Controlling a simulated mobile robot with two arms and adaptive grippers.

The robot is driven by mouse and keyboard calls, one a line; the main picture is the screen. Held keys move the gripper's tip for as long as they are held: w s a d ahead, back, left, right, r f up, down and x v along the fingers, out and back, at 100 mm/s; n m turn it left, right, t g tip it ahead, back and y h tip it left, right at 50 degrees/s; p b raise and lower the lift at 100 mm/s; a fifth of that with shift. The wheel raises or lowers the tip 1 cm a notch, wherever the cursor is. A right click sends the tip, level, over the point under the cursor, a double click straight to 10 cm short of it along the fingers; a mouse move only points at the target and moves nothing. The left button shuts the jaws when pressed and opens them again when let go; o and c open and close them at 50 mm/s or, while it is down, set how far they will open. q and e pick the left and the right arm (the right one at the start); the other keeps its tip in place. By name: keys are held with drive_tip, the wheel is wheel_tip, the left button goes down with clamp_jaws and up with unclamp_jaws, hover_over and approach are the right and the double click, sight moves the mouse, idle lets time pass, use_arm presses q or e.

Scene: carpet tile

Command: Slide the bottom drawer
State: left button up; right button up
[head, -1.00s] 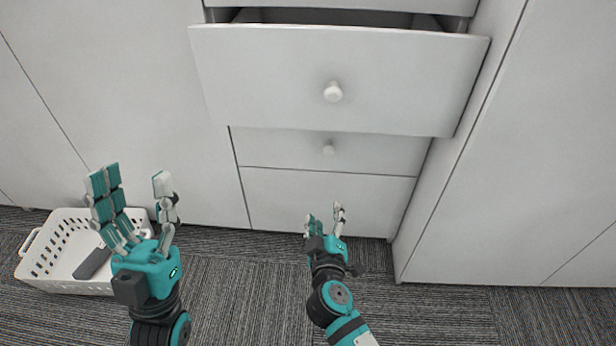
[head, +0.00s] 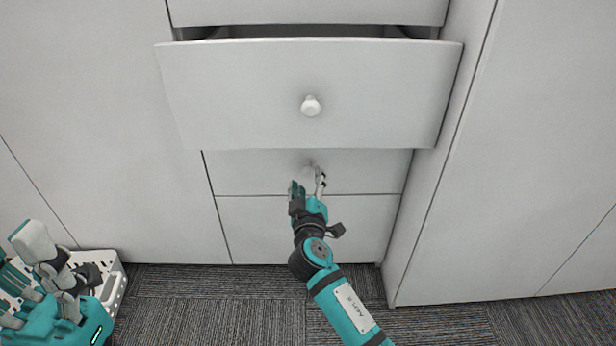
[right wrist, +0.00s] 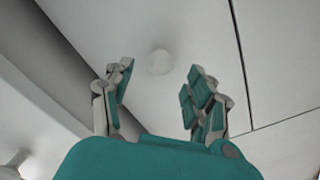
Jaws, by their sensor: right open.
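The lower drawer (head: 250,172) is white and shut, below a drawer that stands open. Its round white knob (head: 308,167) is partly hidden by my right gripper (head: 308,182) in the head view. My right gripper is open, in front of this drawer, with its fingers pointing at the knob. In the right wrist view the knob (right wrist: 160,62) shows between and just beyond the two parted fingers, with no finger seen touching it. My left gripper (head: 22,262) is open and empty at the lower left, partly cut off by the picture edge.
The open drawer (head: 230,95) juts out above my right gripper, with its own knob (head: 311,105). A plain white panel (head: 340,222) lies below the lower drawer. A white basket (head: 115,285) stands on the carpet (head: 220,310) behind my left gripper. A cabinet side (head: 410,230) stands at right.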

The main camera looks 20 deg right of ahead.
sight(308, 175)
drive_tip(key=shift+b+x, duration=0.35)
drive_tip(key=shift+x, duration=1.65)
clamp_jaws()
